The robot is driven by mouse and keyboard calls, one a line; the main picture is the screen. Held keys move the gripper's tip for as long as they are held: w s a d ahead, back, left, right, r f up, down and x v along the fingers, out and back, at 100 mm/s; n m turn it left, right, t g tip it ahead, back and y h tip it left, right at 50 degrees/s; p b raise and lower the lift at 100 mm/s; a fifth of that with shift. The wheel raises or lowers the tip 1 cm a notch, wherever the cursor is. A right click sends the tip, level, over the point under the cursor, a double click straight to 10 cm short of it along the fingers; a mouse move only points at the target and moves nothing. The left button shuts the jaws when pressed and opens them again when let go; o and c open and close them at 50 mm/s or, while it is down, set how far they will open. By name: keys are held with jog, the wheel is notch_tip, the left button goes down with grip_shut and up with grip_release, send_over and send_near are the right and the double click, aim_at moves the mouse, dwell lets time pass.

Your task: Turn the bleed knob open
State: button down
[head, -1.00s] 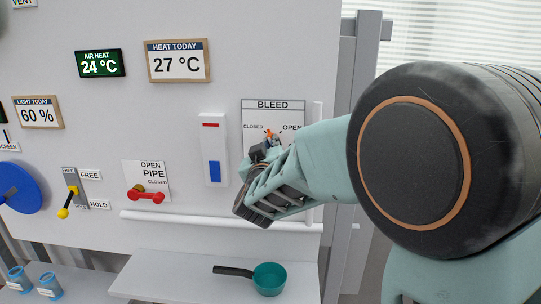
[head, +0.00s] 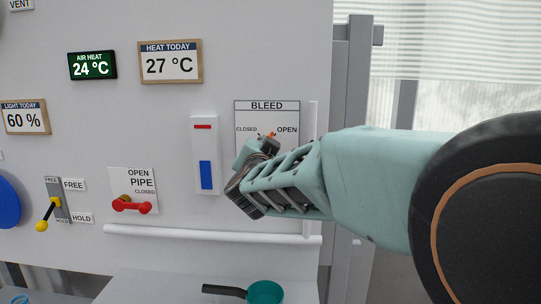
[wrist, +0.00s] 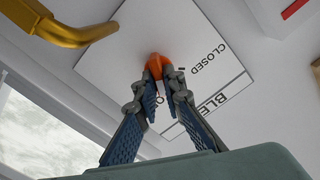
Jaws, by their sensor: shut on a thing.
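The bleed knob is orange (wrist: 156,64) and sits on the white BLEED plate (head: 267,114), which carries the words CLOSED and OPEN. In the wrist view my gripper (wrist: 160,76) has its two fingertips closed on the knob from either side. In the head view my gripper (head: 265,143) is at the plate, and only small orange bits of the knob show between the two words. My gripper and arm hide the lower part of the plate. The knob's exact angle cannot be told.
A white slider box with a blue block (head: 206,175) is just left of the plate. A white rail (head: 170,233) runs below. A red pipe handle (head: 131,205) is further left. A teal pan (head: 265,292) lies on the shelf. A brass bar (wrist: 80,35) is close by in the wrist view.

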jog(key=shift+m+b, duration=0.9)
jog(key=shift+m, duration=0.6)
jog(key=c, duration=2)
grip_release()
jog(key=shift+c, duration=0.2)
notch_tip(320, 180, up, 10)
